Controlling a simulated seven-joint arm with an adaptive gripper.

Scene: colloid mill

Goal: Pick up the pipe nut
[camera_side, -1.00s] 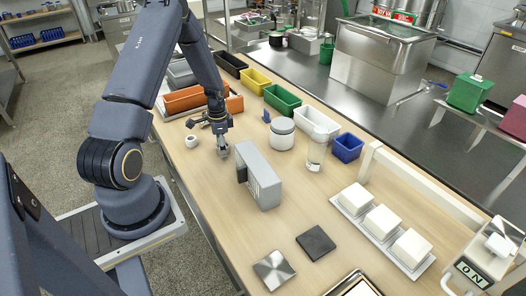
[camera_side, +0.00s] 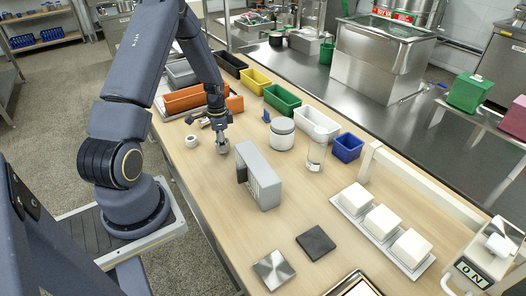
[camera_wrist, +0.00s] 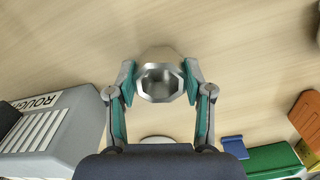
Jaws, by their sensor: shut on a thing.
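The pipe nut (camera_wrist: 158,56) is a metallic eight-sided ring with a dark hollow middle. In the wrist view it sits between the two teal-padded fingers of my gripper (camera_wrist: 158,84), which are shut on its left and right sides. In the side view my gripper (camera_side: 222,150) is low over the wooden table, left of the grey ridged box. The nut (camera_side: 223,148) shows there as a small grey shape at the fingertips. I cannot tell whether it still touches the table.
A grey ridged box (camera_side: 262,178) stands close to the right of my gripper. A small white ring-like piece (camera_side: 192,141) lies to the left.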

